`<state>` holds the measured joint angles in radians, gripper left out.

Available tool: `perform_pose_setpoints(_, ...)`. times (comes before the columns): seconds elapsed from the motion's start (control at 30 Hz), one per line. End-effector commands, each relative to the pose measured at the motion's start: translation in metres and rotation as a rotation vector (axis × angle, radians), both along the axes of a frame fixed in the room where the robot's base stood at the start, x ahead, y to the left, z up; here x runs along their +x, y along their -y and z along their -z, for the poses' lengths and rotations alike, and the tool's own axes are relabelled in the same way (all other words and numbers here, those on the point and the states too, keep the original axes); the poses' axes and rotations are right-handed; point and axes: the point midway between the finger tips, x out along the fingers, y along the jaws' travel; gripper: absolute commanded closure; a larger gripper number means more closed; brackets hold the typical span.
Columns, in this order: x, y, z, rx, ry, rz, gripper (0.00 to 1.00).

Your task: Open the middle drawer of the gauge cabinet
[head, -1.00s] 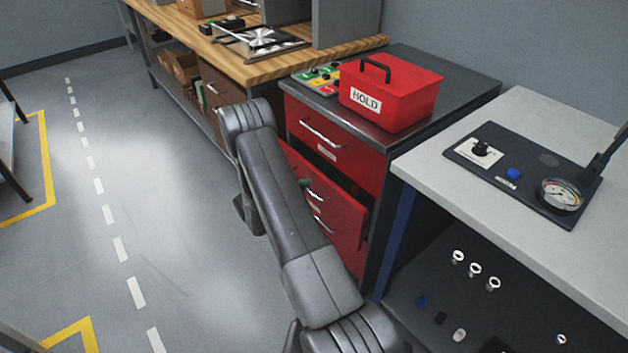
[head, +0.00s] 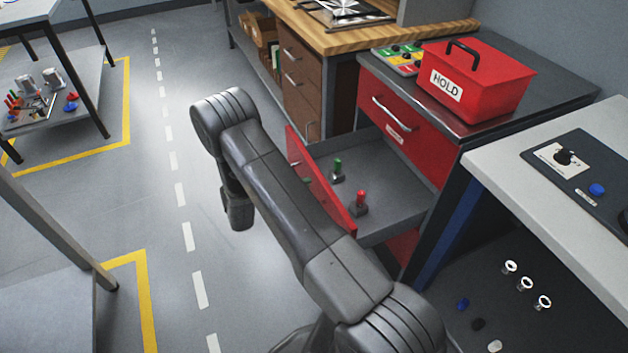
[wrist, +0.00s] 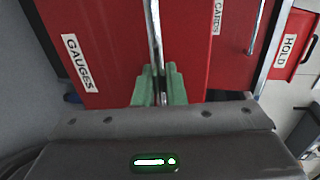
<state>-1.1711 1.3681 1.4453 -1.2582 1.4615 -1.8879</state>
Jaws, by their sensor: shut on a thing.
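The red gauge cabinet (head: 448,140) stands right of centre in the head view. Its middle drawer (head: 312,180) is pulled well out, and its grey inside shows a green-topped gauge (head: 337,170) and a red-topped gauge (head: 361,203). In the wrist view the red drawer front (wrist: 112,40) has a GAUGES label (wrist: 80,62) and an upright-looking metal bar handle (wrist: 154,35). The green fingers of my gripper (wrist: 160,80) are shut on this handle. In the head view my arm hides the gripper and part of the drawer front.
The top drawer (head: 400,125) is shut. A red HOLD box (head: 480,80) and a coloured tray (head: 397,57) stand on the cabinet. A grey bench (head: 560,180) is close on the right. Open floor (head: 190,290) lies left of my arm.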

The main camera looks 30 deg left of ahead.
Motion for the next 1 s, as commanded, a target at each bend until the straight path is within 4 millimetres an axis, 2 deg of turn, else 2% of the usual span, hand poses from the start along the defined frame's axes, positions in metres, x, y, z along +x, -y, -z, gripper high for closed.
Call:
perform_pose_setpoints(0.2,-0.007,-0.0054,0.0007,0.0,-0.001,0.0,1.0)
perform_pose_setpoints(0.53,-0.0071,-0.0057,0.0006,0.001,-0.001,0.0,1.0)
perform_pose_setpoints(0.57,-0.0071,-0.0057,0.0006,0.001,-0.001,0.0,0.83)
perform_pose_setpoints(0.6,-0.0071,-0.0057,0.0006,0.001,-0.001,0.0,0.76)
perform_pose_setpoints(1.0,-0.0122,-0.0106,-0.0015,0.0,0.0,-0.003,0.74)
